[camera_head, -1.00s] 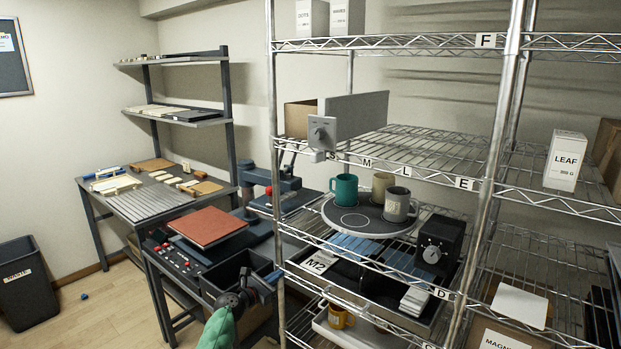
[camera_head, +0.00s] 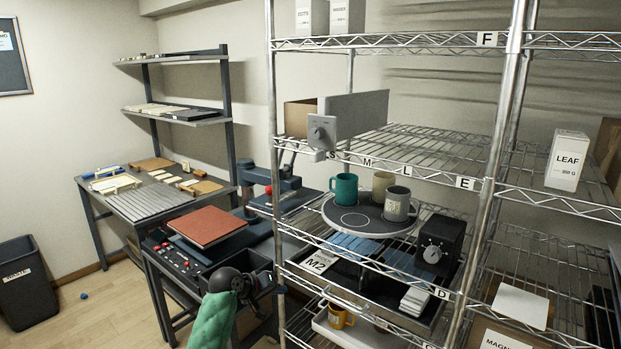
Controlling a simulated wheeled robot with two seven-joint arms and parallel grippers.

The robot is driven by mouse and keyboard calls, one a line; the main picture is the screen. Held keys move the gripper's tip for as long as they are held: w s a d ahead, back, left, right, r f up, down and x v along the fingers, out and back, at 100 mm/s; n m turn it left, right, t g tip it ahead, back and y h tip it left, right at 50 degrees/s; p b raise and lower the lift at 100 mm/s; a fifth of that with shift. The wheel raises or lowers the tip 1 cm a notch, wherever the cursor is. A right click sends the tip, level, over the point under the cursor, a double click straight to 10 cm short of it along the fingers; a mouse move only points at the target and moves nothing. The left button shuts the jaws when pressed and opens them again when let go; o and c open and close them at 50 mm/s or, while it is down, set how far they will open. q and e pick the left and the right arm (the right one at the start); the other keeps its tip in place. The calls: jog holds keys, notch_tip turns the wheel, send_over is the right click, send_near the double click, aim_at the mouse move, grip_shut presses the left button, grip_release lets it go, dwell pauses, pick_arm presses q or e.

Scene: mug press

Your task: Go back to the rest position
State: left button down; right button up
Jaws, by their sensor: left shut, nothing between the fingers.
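My left gripper (camera_head: 262,281) is low in the picture, left of the wire shelf's front post, in front of the black bin below the heat press. It is small and partly hidden by my own dark wrist, with my green-sleeved arm below it. It is shut and holds nothing. My right gripper is out of view. The teal mug (camera_head: 345,190), a beige mug (camera_head: 381,186) and the grey mug (camera_head: 397,206) stand upright on a round grey turntable (camera_head: 349,221), apart from my gripper.
The wire shelf's post (camera_head: 275,180) rises close to the right of my left gripper. The press with its red-brown pad (camera_head: 208,226) stands behind it. A yellow mug (camera_head: 337,318) sits on a lower shelf. The floor (camera_head: 105,312) at left is mostly clear, with a waste bin (camera_head: 25,290).

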pick_arm(q)
jog(key=s+a+f+m+g+y, duration=0.15)
jog(key=s+f, duration=0.25)
jog(key=s, duration=0.8)
jog(key=s+a+f+m+y, duration=0.1)
jog(key=s+a+f+y, duration=0.2)
jog(key=s, duration=0.8)
jog(key=s+a+f+m+g+y, duration=0.1)
jog(key=s+a+f+m+y, duration=0.2)
jog(key=s, duration=0.9)
jog(key=s+f+n+g, duration=0.1)
jog(key=s+f+g, duration=0.1)
jog(key=s+f, duration=0.3)
jog(key=s+f+g, duration=0.2)
jog(key=s+f, duration=0.4)
jog(key=s, duration=0.8)
jog(key=shift+s+d+n+h, duration=0.15)
jog(key=shift+d+n+h, duration=0.2)
jog(key=shift+d, duration=0.1)
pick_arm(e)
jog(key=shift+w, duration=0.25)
pick_arm(q)
jog(key=shift+f, duration=0.1)
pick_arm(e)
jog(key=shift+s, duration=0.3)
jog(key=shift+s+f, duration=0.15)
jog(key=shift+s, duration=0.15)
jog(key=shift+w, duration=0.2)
